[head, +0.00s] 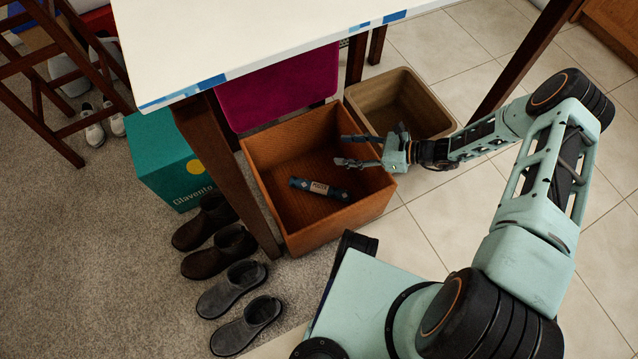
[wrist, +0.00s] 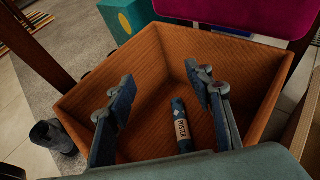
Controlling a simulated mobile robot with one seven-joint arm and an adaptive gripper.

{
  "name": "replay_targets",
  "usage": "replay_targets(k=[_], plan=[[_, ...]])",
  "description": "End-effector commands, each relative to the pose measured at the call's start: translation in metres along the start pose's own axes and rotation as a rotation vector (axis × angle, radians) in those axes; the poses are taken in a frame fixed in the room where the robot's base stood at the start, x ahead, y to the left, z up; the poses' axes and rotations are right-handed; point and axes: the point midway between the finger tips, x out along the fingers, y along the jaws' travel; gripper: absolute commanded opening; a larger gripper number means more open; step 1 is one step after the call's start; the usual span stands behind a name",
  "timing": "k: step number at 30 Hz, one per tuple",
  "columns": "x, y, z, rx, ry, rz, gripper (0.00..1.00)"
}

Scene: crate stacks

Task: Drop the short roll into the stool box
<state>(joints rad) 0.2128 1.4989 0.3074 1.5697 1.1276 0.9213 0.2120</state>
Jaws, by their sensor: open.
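The short roll (head: 319,188) is dark blue with a pale label and lies on the floor of an open orange-brown wooden box (head: 340,225). In the wrist view the roll (wrist: 181,128) lies below my fingers, nearer the right one, inside the box (wrist: 85,98). My gripper (head: 345,151) is open and empty over the box's right back part, apart from the roll. It also shows open in the wrist view (wrist: 160,80). A dark wooden stool (head: 45,75) stands at the far left in the head view. I cannot tell which box is the stool box.
A white table (head: 250,35) overhangs the box's back, with dark legs beside it. A magenta panel (head: 280,90), a tan bin (head: 440,110) and a teal box (head: 165,155) stand close by. Several dark shoes (head: 245,325) line the left side.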

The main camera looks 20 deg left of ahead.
Motion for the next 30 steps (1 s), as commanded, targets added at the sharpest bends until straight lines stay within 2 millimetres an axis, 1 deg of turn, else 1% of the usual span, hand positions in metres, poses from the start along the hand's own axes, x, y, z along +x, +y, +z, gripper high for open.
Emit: replay_targets(k=[1, 3, 6, 9, 13, 26, 28, 30], plan=[[-0.012, -0.002, 0.0, 0.0, 0.001, -0.004, 0.48], [-0.024, -0.001, 0.0, 0.001, 0.002, -0.002, 0.48], [-0.037, -0.001, 0.0, 0.001, 0.0, -0.002, 0.48], [-0.044, 0.0, 0.0, 0.0, 0.0, 0.0, 0.48], [-0.048, 0.0, 0.0, 0.001, 0.0, 0.0, 0.48], [-0.048, 0.0, 0.0, 0.0, 0.0, 0.0, 0.48], [-0.05, 0.0, 0.001, -0.008, 0.009, 0.005, 0.48], [-0.057, 0.0, 0.001, -0.031, 0.036, 0.019, 0.48]])
